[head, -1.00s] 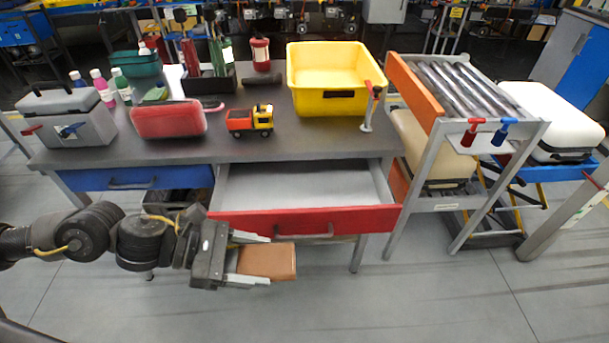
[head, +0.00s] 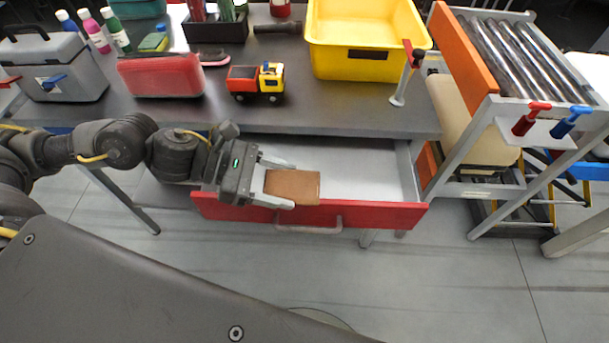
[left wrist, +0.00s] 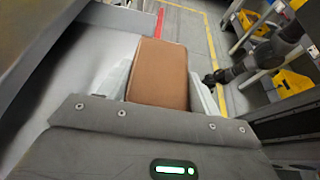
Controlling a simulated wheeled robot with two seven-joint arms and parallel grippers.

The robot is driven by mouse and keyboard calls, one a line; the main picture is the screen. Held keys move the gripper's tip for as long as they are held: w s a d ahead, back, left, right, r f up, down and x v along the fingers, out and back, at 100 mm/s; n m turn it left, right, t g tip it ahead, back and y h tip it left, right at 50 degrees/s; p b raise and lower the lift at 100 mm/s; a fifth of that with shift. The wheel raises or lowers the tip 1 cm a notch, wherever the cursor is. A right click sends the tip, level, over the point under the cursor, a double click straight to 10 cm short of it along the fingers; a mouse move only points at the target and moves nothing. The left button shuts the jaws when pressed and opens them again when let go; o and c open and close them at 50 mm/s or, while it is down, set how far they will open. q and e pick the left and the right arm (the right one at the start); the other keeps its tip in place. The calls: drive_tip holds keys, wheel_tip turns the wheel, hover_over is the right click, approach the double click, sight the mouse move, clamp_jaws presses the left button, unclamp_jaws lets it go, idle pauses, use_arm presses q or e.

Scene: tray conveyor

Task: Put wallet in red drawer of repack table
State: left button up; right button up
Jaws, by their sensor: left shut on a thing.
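The brown wallet (head: 293,186) is held between the two fingers of my left gripper (head: 277,184). In the head view they are over the front part of the open red drawer (head: 380,214), near its front panel. In the left wrist view the wallet (left wrist: 158,73) fills the space between the fingers, with the pale drawer floor (left wrist: 92,75) to its left. How high the wallet is above the drawer floor is hard to tell. The drawer is pulled out from under the repack table (head: 340,118) and its visible floor is bare. My right gripper is not in view.
On the tabletop are a yellow bin (head: 365,45), a toy truck (head: 256,82), a red case (head: 161,75), a grey toolbox (head: 60,65) and several bottles. A clamp (head: 404,75) stands at the right edge. A roller conveyor (head: 525,60) stands to the right.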

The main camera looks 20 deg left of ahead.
use_arm(q)
drive_tip(key=w+f, duration=0.2)
drive_tip(key=w, duration=0.1)
drive_tip(key=w+f+p, duration=0.1)
drive_tip(key=w+f, duration=0.1)
drive_tip(key=w, duration=0.1)
drive_tip(key=w+f, duration=0.3)
drive_tip(key=w, duration=0.1)
drive_tip(key=shift+d+f+p, duration=0.1)
drive_tip(key=shift+d+p, duration=0.2)
drive_tip(key=shift+p, duration=0.05)
drive_tip(key=shift+w+f, duration=0.5)
drive_tip(key=shift+f, duration=0.15)
wheel_tip(320, 180, down, 2)
drive_tip(key=shift+f+p, duration=0.15)
drive_tip(key=shift+p, duration=0.35)
drive_tip(key=shift+f, duration=0.4)
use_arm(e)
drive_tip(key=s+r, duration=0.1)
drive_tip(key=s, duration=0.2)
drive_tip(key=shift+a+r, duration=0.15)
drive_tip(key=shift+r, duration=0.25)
use_arm(q)
drive_tip(key=shift+f, duration=0.1)
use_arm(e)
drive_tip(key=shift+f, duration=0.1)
